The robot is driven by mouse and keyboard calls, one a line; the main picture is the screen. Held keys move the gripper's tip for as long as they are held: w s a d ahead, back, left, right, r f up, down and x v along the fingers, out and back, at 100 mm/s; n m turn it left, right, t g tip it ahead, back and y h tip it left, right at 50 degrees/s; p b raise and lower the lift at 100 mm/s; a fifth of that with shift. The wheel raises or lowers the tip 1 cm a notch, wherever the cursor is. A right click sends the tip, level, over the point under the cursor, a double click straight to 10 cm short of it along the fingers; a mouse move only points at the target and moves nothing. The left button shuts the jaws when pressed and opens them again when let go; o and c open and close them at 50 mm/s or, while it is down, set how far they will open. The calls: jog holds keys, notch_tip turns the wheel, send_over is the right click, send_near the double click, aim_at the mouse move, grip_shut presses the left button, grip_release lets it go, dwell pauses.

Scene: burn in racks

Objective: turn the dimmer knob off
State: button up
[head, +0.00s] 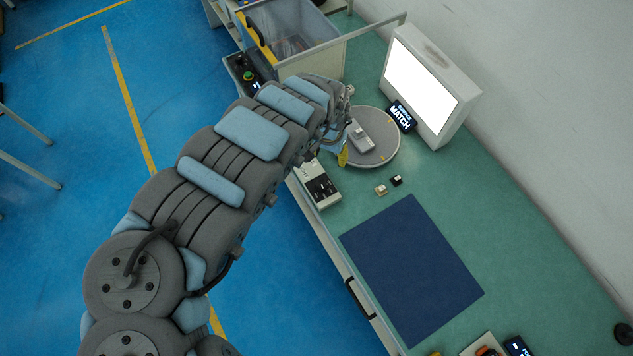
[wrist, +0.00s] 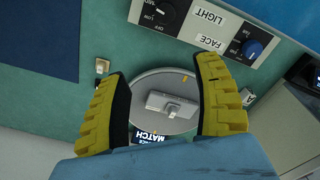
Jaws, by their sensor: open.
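A pale control box (wrist: 185,32) spans the top of the wrist view, with labels reading LIGHT and FACE upside down. It carries a black knob (wrist: 164,13) beside the words OFF and LOW, and a blue knob (wrist: 252,48) with a printed scale. Which one is the dimmer is not clear. In the head view the box (head: 319,185) stands at the bench's front edge. My gripper (wrist: 163,70) is open, its yellow-padded fingers apart with nothing gripped. It points toward the turntable, with both knobs beyond the fingertips. In the head view my gripper (head: 342,152) is partly hidden by my arm.
A round grey turntable (head: 383,150) holds a small grey part (head: 359,136). A lit white panel (head: 419,80) and a MATCH display (head: 401,115) stand behind. Two small blocks (head: 388,186) lie nearby.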

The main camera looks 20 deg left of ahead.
aim_at(321, 184)
jog(key=shift+g, duration=0.3)
jog(key=f+b, duration=0.1)
jog(key=f, duration=0.4)
jog(key=s+f+b, duration=0.1)
jog(key=f, duration=0.4)
jog(key=a+f+b, duration=0.1)
jog(key=f, duration=0.5)
jog(key=shift+s+f+b, duration=0.1)
jog(key=shift+s+b, duration=0.3)
jog(key=shift+s+a+f, duration=0.1)
jog(key=shift+a+f, duration=0.05)
jog(key=shift+f, duration=0.6)
jog(key=shift+c, duration=0.4)
grip_shut()
